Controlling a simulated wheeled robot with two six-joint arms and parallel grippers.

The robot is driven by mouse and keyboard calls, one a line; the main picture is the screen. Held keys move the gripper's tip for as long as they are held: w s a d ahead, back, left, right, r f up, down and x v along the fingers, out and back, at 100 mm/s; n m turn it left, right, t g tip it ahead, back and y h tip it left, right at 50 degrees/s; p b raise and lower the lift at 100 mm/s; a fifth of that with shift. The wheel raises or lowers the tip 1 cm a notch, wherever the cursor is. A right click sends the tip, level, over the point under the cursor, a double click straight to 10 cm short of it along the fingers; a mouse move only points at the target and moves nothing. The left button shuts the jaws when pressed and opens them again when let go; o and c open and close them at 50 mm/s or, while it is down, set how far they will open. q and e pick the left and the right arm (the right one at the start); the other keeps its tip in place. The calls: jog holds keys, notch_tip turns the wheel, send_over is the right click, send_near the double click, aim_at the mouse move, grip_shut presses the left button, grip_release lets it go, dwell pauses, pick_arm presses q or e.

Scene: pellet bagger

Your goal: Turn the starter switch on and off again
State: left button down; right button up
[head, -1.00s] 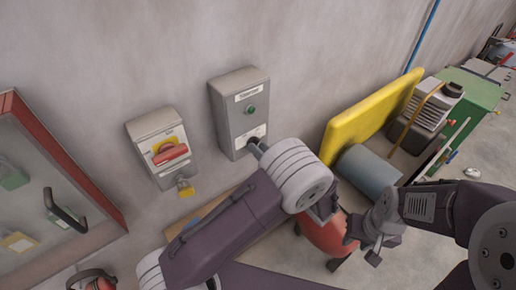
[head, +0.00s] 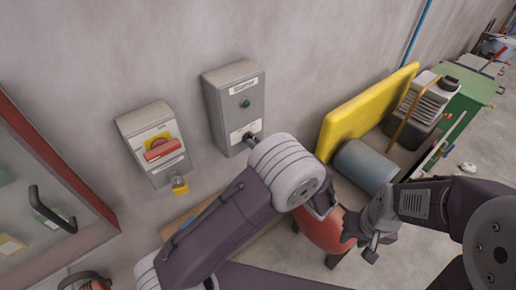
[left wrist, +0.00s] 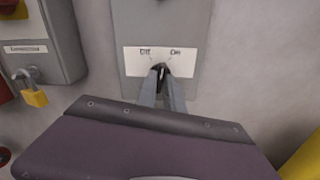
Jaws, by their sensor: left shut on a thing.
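In the left wrist view the starter box (left wrist: 163,25) shows a plate marked Off on the left and On on the right. The gripper's fingers (left wrist: 161,80) are shut on the small black starter switch (left wrist: 161,69) below these marks. The switch's exact angle is hard to tell. My right gripper (head: 361,248) is empty, its fingers apart, away from the wall.
A grey isolator box (head: 154,144) with a red handle and yellow padlock (head: 180,185) hangs to the left. A red-framed cabinet (head: 75,175) is further left. A yellow panel (head: 365,112), a grey-blue cylinder (head: 366,165) and a red rounded object (head: 325,233) stand to the right.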

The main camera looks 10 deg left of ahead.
pick_arm(q)
jog(key=shift+f+n+b, duration=0.2)
jog(key=shift+n+b, duration=3.1)
jog(key=shift+n, duration=0.9)
jog(key=c, duration=1.5)
grip_release()
jog(key=shift+a, duration=0.1)
jog(key=shift+o, duration=0.2)
jog(key=shift+w+a, duration=0.15)
jog(key=shift+w, duration=0.05)
